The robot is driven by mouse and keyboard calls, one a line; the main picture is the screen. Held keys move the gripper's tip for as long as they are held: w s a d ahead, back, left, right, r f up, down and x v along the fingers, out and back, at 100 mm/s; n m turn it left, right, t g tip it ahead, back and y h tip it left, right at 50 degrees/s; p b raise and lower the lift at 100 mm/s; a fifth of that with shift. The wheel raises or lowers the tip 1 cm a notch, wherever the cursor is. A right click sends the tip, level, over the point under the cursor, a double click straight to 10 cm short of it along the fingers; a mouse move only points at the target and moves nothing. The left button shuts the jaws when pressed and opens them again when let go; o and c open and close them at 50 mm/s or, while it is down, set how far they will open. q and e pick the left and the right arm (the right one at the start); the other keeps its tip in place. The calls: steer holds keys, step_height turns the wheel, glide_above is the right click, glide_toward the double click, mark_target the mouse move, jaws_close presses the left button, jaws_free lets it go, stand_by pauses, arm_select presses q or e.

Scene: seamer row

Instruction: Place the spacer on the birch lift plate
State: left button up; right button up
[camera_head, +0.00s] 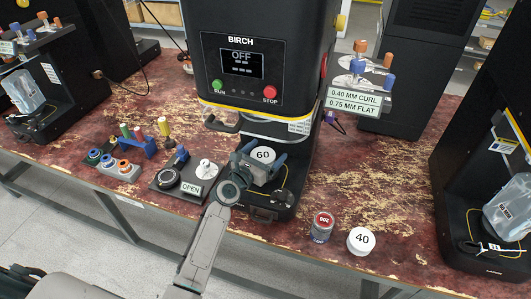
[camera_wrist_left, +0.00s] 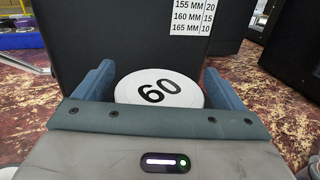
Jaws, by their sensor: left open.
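A white round spacer marked 60 (camera_head: 263,154) sits inside the bay of the Birch machine (camera_head: 240,40). It also shows in the left wrist view (camera_wrist_left: 160,88), between the two blue fingers. My left gripper (camera_head: 262,163) reaches into the bay from the front. Its fingers are open, one on each side of the spacer; I cannot tell whether they touch it. The lift plate under the spacer is hidden by the spacer and gripper, so I cannot tell whether the spacer rests on it. My right gripper is not in view.
A white spacer marked 40 (camera_head: 361,241) and a small grey can with a red top (camera_head: 322,227) stand at the table's front right. A plate with an OPEN label (camera_head: 190,187) lies left of my arm. The Birch control panel reads OFF (camera_head: 241,63). Dark machines flank both sides.

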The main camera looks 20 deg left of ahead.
arm_select(q)
steer(key=v, duration=1.1)
steer(key=shift+r+b, duration=0.1)
steer(key=shift+b, duration=0.2)
steer(key=shift+s+a+r, duration=0.1)
steer(key=shift+s+a, duration=0.05)
steer(key=shift+s, duration=0.35)
